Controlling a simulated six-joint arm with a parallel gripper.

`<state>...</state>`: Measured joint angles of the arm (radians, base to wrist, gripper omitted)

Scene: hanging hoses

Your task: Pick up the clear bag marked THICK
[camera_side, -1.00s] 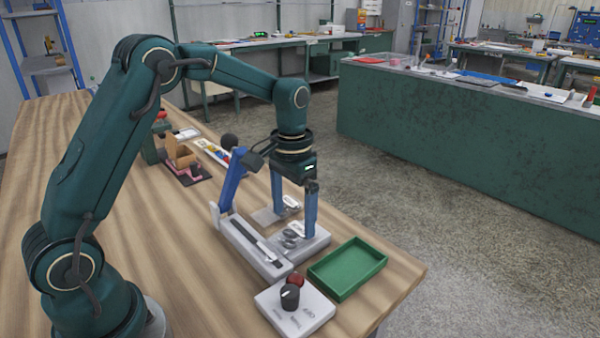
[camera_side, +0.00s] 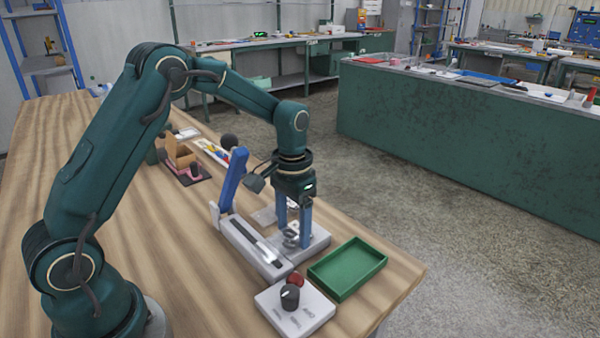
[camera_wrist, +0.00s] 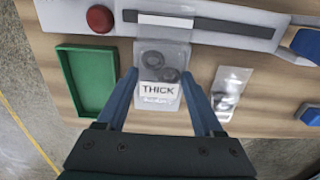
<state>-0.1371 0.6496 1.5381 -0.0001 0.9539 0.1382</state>
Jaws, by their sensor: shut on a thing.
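The clear bag marked THICK (camera_wrist: 160,88) shows in the wrist view with dark rings inside and a white label. My gripper (camera_wrist: 159,76) has its two blue fingers on either side of it, shut on the bag. In the side view my gripper (camera_side: 292,238) points straight down and its fingertips are low at the bag, on the pale base beside the sealer. The fingers partly hide the bag there. I cannot tell whether the bag is clear of the surface.
A second clear bag (camera_wrist: 232,90) lies to the right in the wrist view. The sealer (camera_side: 250,245) has a raised blue arm (camera_side: 232,178) close to my gripper. A green tray (camera_side: 346,268) is empty. A control box (camera_side: 295,308) with knobs stands in front.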

